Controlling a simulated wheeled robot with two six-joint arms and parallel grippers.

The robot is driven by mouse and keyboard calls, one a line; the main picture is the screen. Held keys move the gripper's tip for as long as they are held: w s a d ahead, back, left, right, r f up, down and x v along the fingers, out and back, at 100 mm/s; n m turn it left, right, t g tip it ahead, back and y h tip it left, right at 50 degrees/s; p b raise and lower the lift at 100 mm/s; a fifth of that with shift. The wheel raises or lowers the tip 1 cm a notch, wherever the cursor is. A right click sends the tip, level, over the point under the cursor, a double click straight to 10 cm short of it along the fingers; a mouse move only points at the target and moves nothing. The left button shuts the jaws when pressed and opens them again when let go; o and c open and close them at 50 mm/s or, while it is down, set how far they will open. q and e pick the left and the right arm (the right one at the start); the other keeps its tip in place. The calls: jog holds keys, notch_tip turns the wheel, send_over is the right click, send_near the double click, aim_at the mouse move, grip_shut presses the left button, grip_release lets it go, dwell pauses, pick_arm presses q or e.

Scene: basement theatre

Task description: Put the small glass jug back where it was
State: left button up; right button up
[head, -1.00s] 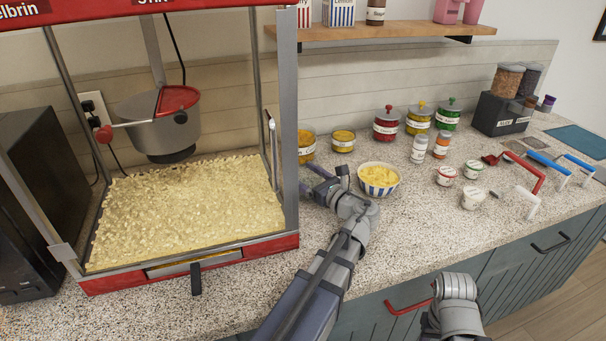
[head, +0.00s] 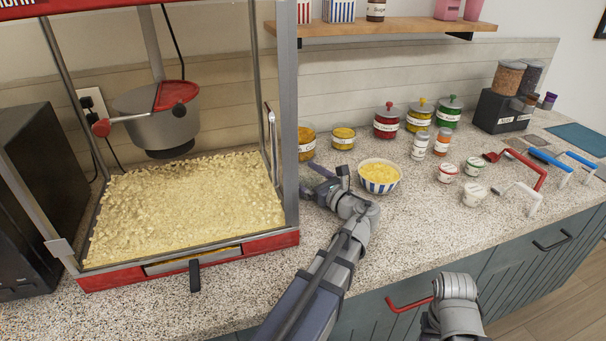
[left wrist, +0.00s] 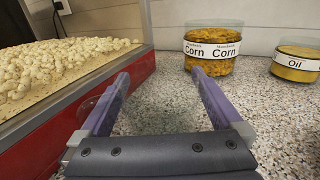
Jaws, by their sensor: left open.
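My left gripper (head: 311,181) is open beside the right front post of the popcorn machine (head: 180,255), low over the counter. In the left wrist view its two purple fingers (left wrist: 162,88) stand wide apart. A faint, clear greenish shape (left wrist: 155,117) shows between them. It may be the small glass jug, but its outline is too weak to be sure. I cannot make out the jug in the head view. Only a grey part of my right arm shows at the bottom; its gripper is out of view.
A corn jar (head: 306,146) and an oil jar (head: 343,138) stand behind the left gripper. A striped bowl (head: 379,178) of yellow food is just right of it. Lidded jars, small tubs and scoops stand farther right. The front counter (head: 420,235) is clear.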

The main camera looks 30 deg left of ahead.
pick_arm(q)
jog(key=v, duration=0.7)
jog(key=shift+s+d, duration=0.1)
jog(key=shift+d, duration=0.25)
jog(key=shift+d, duration=0.1)
